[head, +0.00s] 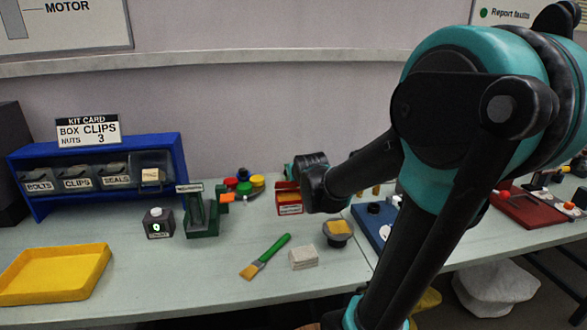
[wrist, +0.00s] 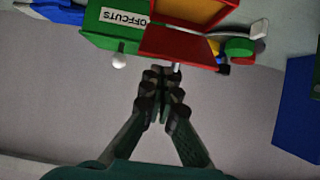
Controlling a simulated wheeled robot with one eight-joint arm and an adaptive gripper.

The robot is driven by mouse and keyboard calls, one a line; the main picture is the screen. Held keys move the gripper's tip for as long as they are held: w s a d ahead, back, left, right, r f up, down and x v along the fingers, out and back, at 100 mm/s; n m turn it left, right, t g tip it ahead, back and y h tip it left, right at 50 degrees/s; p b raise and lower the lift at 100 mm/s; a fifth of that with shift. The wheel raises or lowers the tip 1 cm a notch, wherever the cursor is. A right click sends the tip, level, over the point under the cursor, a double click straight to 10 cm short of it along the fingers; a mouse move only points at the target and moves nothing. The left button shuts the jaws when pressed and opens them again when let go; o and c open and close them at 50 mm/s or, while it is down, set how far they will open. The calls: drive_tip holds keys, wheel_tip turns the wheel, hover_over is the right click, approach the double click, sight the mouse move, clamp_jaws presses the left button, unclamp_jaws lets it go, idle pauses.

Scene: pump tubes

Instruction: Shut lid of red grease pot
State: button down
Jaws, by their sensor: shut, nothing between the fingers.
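The red grease pot (head: 290,208) stands on the bench in the head view, with a white label on its front and an orange top surface showing. In the wrist view, which is upside down, the orange inside of the red pot (wrist: 190,8) shows uncovered. A plain red panel (wrist: 178,45), seemingly its raised lid, lies between that and my gripper. My gripper (wrist: 165,82) is shut and empty, its fingertips close to the panel's edge; I cannot tell whether they touch. In the head view my gripper (head: 312,180) is just right of the pot and hides part of it.
A green offcuts box (wrist: 112,27) is beside the pot. Coloured caps (head: 245,186) and a dark green stand (head: 203,216) are to the left.

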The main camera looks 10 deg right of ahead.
drive_tip(key=shift+s+f+t, duration=0.55)
drive_tip(key=shift+s+t, duration=0.05)
drive_tip(key=shift+s+f, duration=0.5)
drive_tip(key=shift+f, duration=0.45)
drive_tip(key=shift+s+f, duration=0.55)
drive_tip(key=shift+f, duration=0.35)
drive_tip(key=shift+s+f, duration=0.5)
drive_tip(key=shift+f, duration=0.45)
drive_tip(key=v, duration=1.2)
